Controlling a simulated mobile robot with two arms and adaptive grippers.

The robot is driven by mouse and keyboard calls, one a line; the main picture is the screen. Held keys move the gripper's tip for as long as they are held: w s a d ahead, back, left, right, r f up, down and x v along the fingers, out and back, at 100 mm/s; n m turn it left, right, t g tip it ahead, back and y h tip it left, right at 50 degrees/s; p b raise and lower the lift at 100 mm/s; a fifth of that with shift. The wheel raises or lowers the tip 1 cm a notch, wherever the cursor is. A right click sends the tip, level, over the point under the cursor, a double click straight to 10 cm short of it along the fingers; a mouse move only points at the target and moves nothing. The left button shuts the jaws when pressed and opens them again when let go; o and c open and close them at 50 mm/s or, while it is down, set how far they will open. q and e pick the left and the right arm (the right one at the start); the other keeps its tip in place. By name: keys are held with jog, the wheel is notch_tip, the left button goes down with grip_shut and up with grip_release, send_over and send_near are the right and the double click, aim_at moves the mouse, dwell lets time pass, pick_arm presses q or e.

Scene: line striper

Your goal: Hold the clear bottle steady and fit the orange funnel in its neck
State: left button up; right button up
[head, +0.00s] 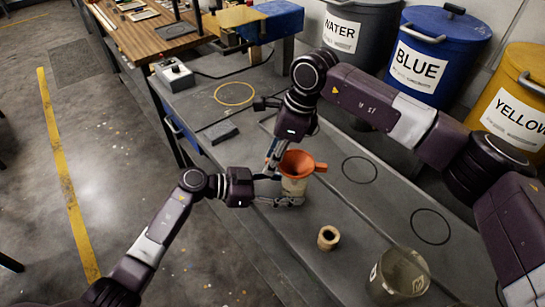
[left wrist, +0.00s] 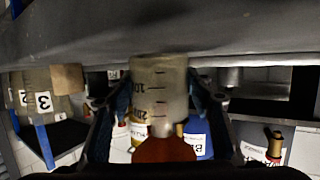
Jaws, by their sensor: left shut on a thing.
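The clear bottle (head: 293,187) stands upright on the grey bench and has dark graduation marks in the left wrist view (left wrist: 158,88). My left gripper (head: 284,196) is shut on the bottle, with its fingers on either side of it. The orange funnel (head: 298,163) sits over the bottle's top, wide mouth up, its tab pointing right. In the left wrist view the funnel (left wrist: 165,151) has its spout at the bottle's neck end; how deep it sits is unclear. My right gripper (head: 271,161) is beside the funnel's left rim; its grip is partly hidden.
A tan ring-shaped piece (head: 328,238) and a larger clear container (head: 400,274) stand to the front right on the bench (head: 290,235). A dark flat block (head: 221,132) lies behind left. Bins labelled WATER (head: 342,34), BLUE (head: 420,65) and YELLOW (head: 515,122) line the back.

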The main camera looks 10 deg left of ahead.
jog(key=shift+o, duration=0.3)
jog(key=shift+v, duration=4.05)
pick_arm(q)
jog(key=o, duration=0.9)
jog(key=shift+a, duration=0.1)
